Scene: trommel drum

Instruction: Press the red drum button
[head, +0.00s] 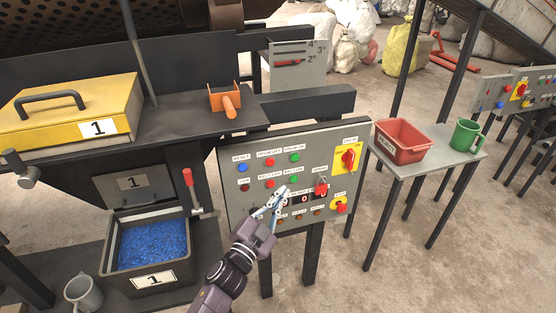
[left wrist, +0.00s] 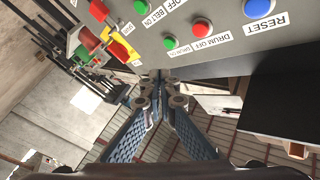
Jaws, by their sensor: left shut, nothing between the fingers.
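The red DRUM OFF button (head: 270,161) is in the top row of the grey control panel (head: 238,213), between the blue RESET button (head: 242,167) and the green DRUM ON button (head: 295,157). In the left wrist view the red drum button (left wrist: 202,28) shows upside down near the top, with its label beside it. My left gripper (head: 279,196) is shut and empty, in front of the panel and lower than the drum button in the picture. Its closed fingertips (left wrist: 160,97) appear apart from that button. My right gripper is not in view.
Other buttons, a red-on-yellow switch (head: 348,158) and a red lever (head: 189,180) are nearby. A bin of blue pellets (head: 119,277) stands at left. A side table (head: 412,166) with a red tray (head: 403,146) and green mug (head: 467,135) is at right.

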